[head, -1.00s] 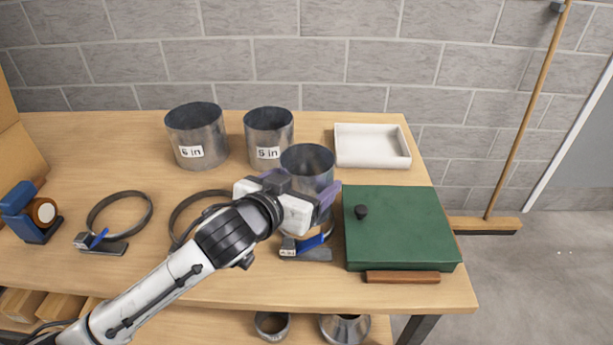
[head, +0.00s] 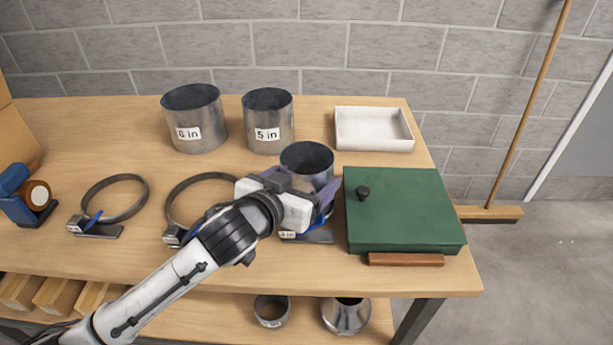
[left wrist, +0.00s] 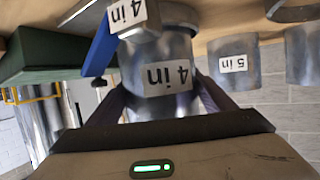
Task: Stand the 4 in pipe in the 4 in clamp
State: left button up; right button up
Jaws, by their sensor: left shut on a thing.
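The 4 in pipe (head: 308,160) is a grey metal cylinder, upright, at the front middle of the bench. My left gripper (head: 303,188) is shut on it, with purple fingers on either side. In the left wrist view its "4 in" label (left wrist: 167,77) shows upside down between the fingers. The 4 in clamp (head: 318,238), with a grey base and blue lever, is directly below the pipe; its tag (left wrist: 126,12) shows in the left wrist view. The pipe's lower end is at the clamp band; my gripper hides much of this, so I cannot tell how deep it sits. My right gripper is not in view.
The green case (head: 400,215) stands close on the right. The 5 in pipe (head: 268,125) and 6 in pipe (head: 195,120) stand behind, with a white tray (head: 372,130). Two more open ring clamps (head: 113,195) lie to the left. A tape dispenser (head: 25,195) is at far left.

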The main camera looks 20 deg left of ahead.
pick_arm(q)
jog(key=o, duration=1.2)
jog(key=v, duration=1)
jog(key=shift+s+r, duration=0.1)
jog(key=shift+s, duration=0.1)
